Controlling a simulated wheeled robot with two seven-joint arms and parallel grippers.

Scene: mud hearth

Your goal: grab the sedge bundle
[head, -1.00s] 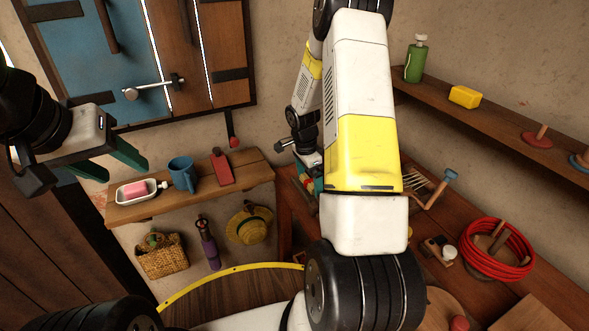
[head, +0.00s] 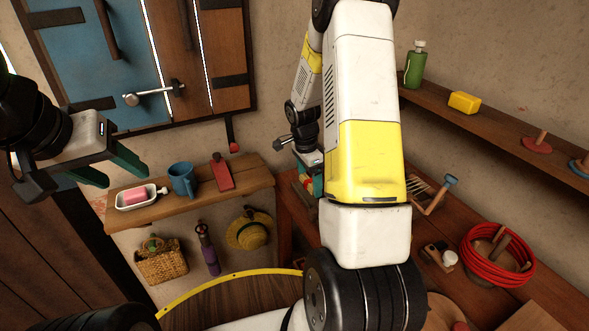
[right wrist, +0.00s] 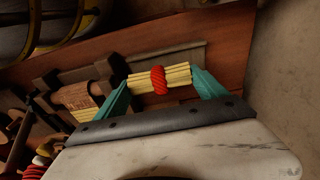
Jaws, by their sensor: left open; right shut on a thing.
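The sedge bundle (right wrist: 176,76) is a short sheaf of pale yellow stalks tied round the middle with red cord. In the right wrist view it lies crosswise between the two teal fingers of my right gripper (right wrist: 161,86), which is shut on it. In the head view my right arm mostly hides that gripper and the bundle; only a bit of teal shows beside the arm. My left gripper (head: 118,174) is open and empty at the left, in front of the wall near the small shelf.
The small wooden shelf (head: 247,181) holds a soap dish, a blue mug (head: 182,178) and a red-brown block. The right-hand bench carries a red rope coil (head: 500,254) and a wooden fork-like tool. A woven basket (head: 162,264) and straw hat hang below the shelf.

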